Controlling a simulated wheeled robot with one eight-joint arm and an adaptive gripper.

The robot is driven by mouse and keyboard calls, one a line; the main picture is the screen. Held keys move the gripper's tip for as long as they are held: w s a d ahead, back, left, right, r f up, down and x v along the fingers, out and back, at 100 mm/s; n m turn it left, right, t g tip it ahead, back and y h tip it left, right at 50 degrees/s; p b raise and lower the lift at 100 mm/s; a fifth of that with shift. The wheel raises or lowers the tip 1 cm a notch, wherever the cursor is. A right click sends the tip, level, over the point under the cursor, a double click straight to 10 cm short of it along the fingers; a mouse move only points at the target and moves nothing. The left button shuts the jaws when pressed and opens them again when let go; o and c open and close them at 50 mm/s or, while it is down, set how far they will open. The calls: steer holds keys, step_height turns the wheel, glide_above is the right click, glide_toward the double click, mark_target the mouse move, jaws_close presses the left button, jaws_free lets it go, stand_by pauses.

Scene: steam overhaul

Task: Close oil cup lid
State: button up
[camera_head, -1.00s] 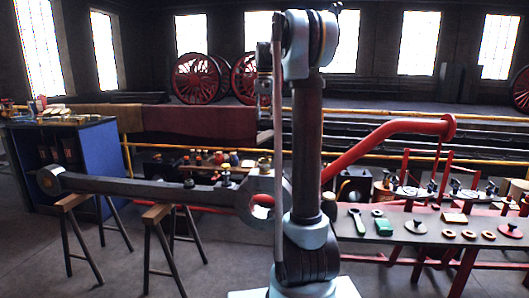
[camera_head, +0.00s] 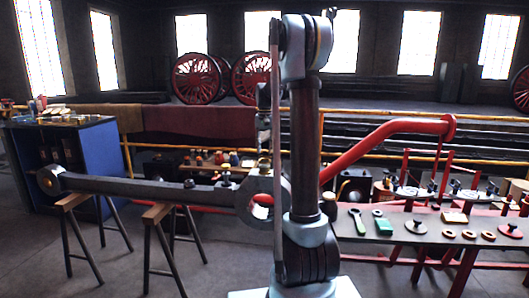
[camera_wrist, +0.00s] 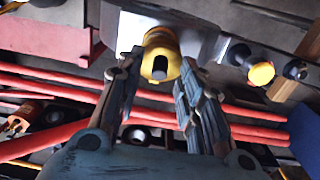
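A yellow brass oil cup (camera_wrist: 161,42) shows at the top middle of the wrist view, with a dark opening in its near face. I cannot make out its lid clearly. In the head view a small brass piece (camera_head: 264,165) sits on top of the ring end of the long grey rod (camera_head: 130,188). My gripper (camera_wrist: 156,76) is open, its two dark fingers apart to the left and right of the cup's near end. No contact is clear. In the head view my gripper (camera_head: 264,146) hangs just above the brass piece, partly hidden by my arm.
Another yellow round piece (camera_wrist: 261,73) is at the right of the wrist view. Trestles (camera_head: 157,214) hold up the rod. A grey bench (camera_head: 400,226) with small parts stands at right. Red pipes (camera_wrist: 60,92) cross behind the fingers. Open floor lies at front left.

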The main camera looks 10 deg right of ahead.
mark_target(264, 155)
steer(key=shift+f, duration=0.55)
jaws_close()
steer(key=shift+s, duration=0.15)
steer(key=shift+s+a+f+t+h, duration=0.2)
steer(key=shift+s+f+t+h, duration=0.15)
steer(key=shift+t, duration=0.65)
steer(key=shift+s+a+f+t+h, duration=0.1)
steer(key=shift+s+f+t+h, duration=0.35)
steer(key=shift+t, duration=0.75)
